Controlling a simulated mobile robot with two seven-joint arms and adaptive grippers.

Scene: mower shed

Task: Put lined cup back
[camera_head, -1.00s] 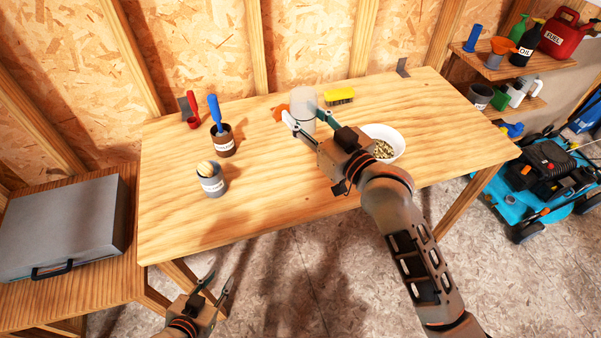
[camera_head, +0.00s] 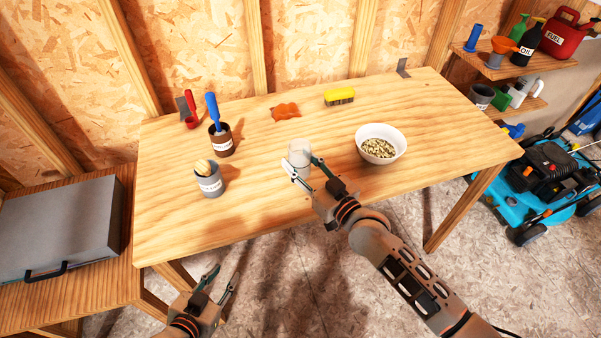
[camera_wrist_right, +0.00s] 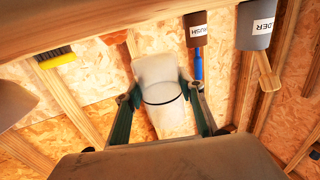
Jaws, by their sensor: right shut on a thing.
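The lined cup (camera_head: 300,154) is pale and whitish, with a thin dark line around it in the right wrist view (camera_wrist_right: 162,95). My right gripper (camera_head: 302,168) is shut on its sides. The cup looks roughly upright over the front middle of the wooden table (camera_head: 270,205); I cannot tell whether its base touches the wood. My left gripper (camera_head: 220,280) is open and empty, low in front of the table's front edge.
A white bowl of small pale pieces (camera_head: 381,144) stands right of the cup. An orange object (camera_head: 286,112) and a yellow brush (camera_head: 339,96) lie behind. A brown can (camera_head: 221,143), a grey can (camera_head: 209,182) and a red-handled tool (camera_head: 191,110) are left.

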